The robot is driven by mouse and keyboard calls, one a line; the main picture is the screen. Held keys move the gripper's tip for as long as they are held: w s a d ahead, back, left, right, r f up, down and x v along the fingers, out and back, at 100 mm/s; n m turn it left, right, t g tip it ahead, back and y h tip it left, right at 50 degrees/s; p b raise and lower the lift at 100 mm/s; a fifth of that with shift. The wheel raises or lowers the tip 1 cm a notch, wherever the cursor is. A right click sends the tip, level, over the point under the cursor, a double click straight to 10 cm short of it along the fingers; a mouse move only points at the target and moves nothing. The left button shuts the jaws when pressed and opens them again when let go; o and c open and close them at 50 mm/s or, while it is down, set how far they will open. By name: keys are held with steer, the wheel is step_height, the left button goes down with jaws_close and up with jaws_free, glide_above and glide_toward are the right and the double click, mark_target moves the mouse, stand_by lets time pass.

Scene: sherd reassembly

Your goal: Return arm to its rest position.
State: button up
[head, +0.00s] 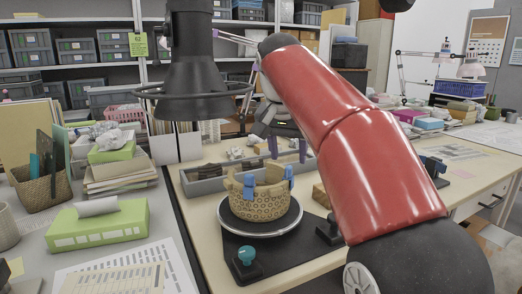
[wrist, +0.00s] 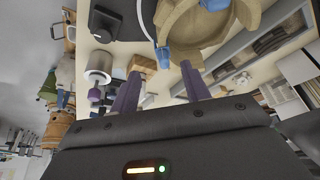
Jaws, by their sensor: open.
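The reassembled tan vessel (head: 257,205) sits upright on a round turntable (head: 232,223) on the workbench. Its rim is uneven, and blue clips (head: 249,186) grip its wall. My gripper (head: 287,150) is behind and above the vessel, apart from it in the head view. In the wrist view the two purple fingers of my gripper (wrist: 162,86) are spread, with nothing held between them. The vessel (wrist: 190,32) shows at the top of the wrist view, beyond the fingertips, with a blue clip (wrist: 163,56) on it.
A long grey tray (head: 205,185) lies behind the vessel. A teal-knobbed tool (head: 246,258) stands at the front of the dark mat. A black lamp (head: 195,90) hangs at left. A green box (head: 98,223) and basket (head: 42,190) occupy the left desk.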

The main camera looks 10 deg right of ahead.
steer(key=s+d+f+n+t+y, duration=0.1)
steer(key=s+f+n, duration=0.4)
steer(key=s+f, duration=1.8)
steer(key=s+y, duration=0.1)
steer(key=s, duration=0.1)
steer(key=shift+s+n+t, duration=0.3)
steer(key=shift+d, duration=0.1)
